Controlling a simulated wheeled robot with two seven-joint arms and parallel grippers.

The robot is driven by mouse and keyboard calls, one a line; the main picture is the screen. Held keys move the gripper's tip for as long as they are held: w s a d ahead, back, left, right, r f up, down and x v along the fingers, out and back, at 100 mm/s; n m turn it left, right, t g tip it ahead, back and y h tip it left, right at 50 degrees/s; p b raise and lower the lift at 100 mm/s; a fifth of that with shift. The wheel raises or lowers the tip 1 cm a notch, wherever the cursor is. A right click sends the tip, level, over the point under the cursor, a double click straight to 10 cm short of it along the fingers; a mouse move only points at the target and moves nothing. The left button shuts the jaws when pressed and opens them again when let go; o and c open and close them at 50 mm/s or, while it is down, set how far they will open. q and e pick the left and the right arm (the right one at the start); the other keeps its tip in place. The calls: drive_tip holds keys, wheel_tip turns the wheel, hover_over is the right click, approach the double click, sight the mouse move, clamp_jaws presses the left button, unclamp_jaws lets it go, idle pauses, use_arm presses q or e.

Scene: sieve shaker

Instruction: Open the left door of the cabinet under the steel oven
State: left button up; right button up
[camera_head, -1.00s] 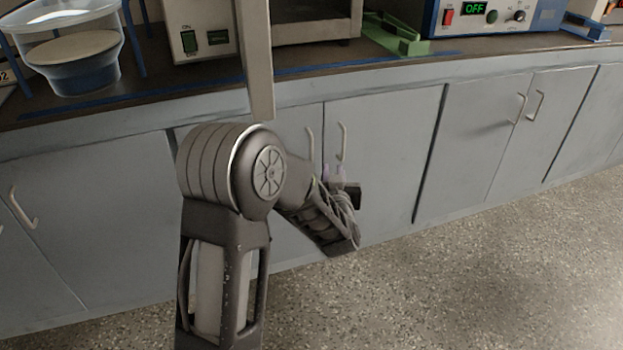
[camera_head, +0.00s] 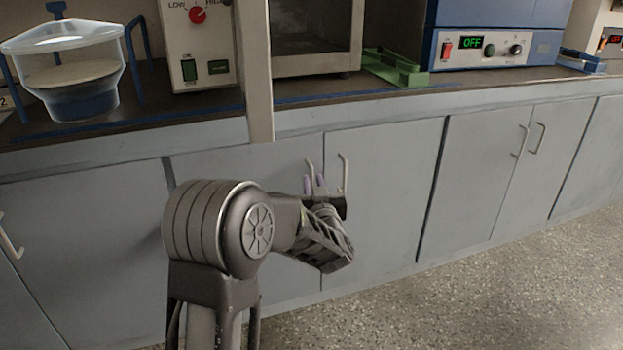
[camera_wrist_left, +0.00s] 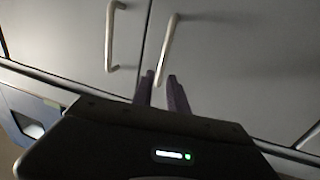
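The cabinet under the beige-framed oven (camera_head: 312,40) has a grey left door (camera_head: 230,160) and a grey right door (camera_head: 385,180), both shut. Their upright bar handles are the left handle (camera_head: 309,168) and the right handle (camera_head: 344,170). My left gripper (camera_head: 315,181) is at the left handle, its two purple fingers apart. In the left wrist view, the fingertips (camera_wrist_left: 160,80) are by the end of one bar handle (camera_wrist_left: 168,45), with the other handle (camera_wrist_left: 112,35) farther left. My right gripper is not in view.
A blue oven (camera_head: 490,60) and a green tray (camera_head: 398,70) stand on the dark counter to the right. A clear container (camera_head: 65,75) stands at the left. A beige upright panel (camera_head: 256,70) overhangs the counter edge. The speckled floor (camera_head: 400,310) is clear at the right.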

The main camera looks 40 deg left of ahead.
sight(312, 176)
use_arm(q)
drive_tip(key=b+x, duration=0.1)
drive_tip(key=x, duration=0.3)
drive_tip(key=shift+c, duration=0.6)
clamp_jaws()
idle(0.9)
